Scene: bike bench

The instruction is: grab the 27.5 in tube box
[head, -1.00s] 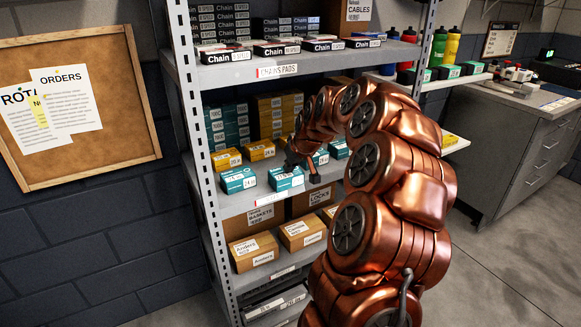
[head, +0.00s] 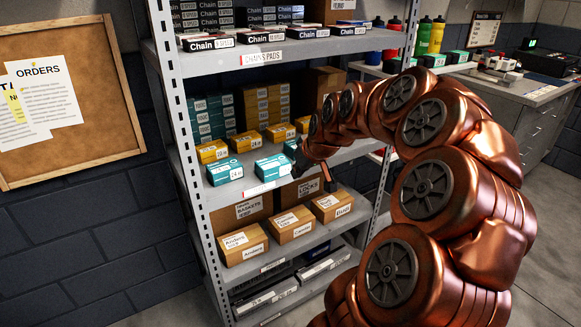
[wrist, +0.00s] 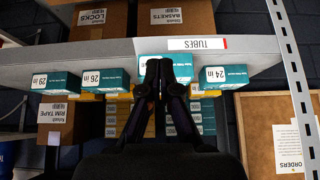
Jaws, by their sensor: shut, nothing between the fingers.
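Small teal tube boxes stand along the front of the shelf labelled TUBES. In the head view a teal box (head: 272,168) stands right of the 24 in box (head: 224,172); its label is too small to read surely. My gripper (head: 299,161) is just right of it. In the wrist view, which is upside down, my gripper (wrist: 158,66) is shut and empty. Its fingers overlap a teal box (wrist: 184,72) and hide its label. That box sits between the 24 in box (wrist: 225,77) and the 26 in box (wrist: 105,80). Contact cannot be told.
The 29 in box (wrist: 55,82) stands beyond the 26 in box. Yellow boxes (head: 212,152) stand behind the teal ones. The chain shelf (head: 262,58) is above, and brown cartons (head: 243,243) are below. The shelf's perforated upright (head: 180,110) is at the left.

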